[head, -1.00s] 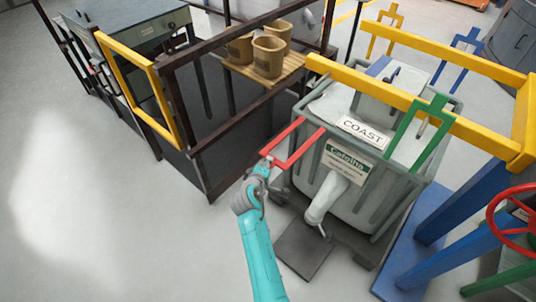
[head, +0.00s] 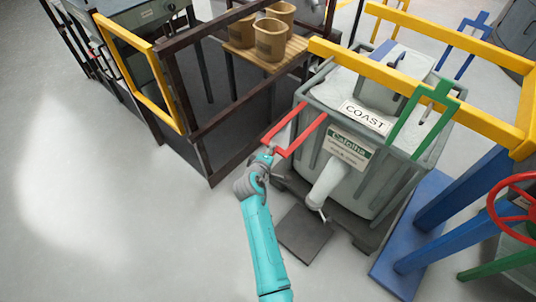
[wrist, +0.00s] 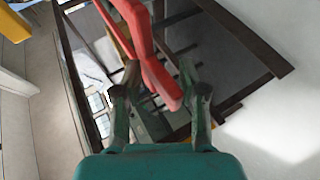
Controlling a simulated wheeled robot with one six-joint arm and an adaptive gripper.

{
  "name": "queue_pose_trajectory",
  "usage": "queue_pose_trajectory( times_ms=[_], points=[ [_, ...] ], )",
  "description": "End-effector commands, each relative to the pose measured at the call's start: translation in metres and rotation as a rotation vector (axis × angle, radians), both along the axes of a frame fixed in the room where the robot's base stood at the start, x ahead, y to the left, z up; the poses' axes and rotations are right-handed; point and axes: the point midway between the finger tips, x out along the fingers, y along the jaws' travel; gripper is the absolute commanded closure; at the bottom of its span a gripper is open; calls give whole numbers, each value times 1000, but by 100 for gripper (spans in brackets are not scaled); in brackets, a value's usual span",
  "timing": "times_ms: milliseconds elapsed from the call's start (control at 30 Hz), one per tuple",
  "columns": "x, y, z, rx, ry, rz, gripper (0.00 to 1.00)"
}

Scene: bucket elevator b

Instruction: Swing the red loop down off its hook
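The red loop (head: 297,137) is a U-shaped bar beside the left corner of the grey tub, with its two arms pointing toward the tub. My gripper (head: 270,154) is at the loop's near, closed end. In the wrist view the red loop (wrist: 146,50) runs down between the two fingers of my gripper (wrist: 158,68). The fingers stand apart, with a gap to the right of the bar. Whether the left finger touches the bar is unclear. I cannot make out the hook.
The grey tub (head: 385,178) carries a COAST sign and a spout. A yellow rail (head: 400,78) with a green fork (head: 424,105) crosses above it. A dark railing (head: 205,125) and wooden shelf (head: 268,58) with pots stand at left. The floor (head: 110,220) at lower left is clear.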

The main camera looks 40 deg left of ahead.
Motion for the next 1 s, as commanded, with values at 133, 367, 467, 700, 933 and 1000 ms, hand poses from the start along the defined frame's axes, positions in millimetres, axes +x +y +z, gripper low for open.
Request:
queue_pose_trajectory(
  times_ms=[133, 367, 467, 700, 933, 1000],
  points=[
    [-8, -2, 2, -1, 0, 3, 62],
    [-37, -13, 17, 0, 1, 3, 62],
    [-53, -19, 26, 0, 1, 3, 62],
    [-85, -32, 44, 0, 0, 1, 62],
    [-99, -37, 52, 1, 0, 0, 62],
    [-100, -38, 53, 1, 0, 0, 62]
  ],
)
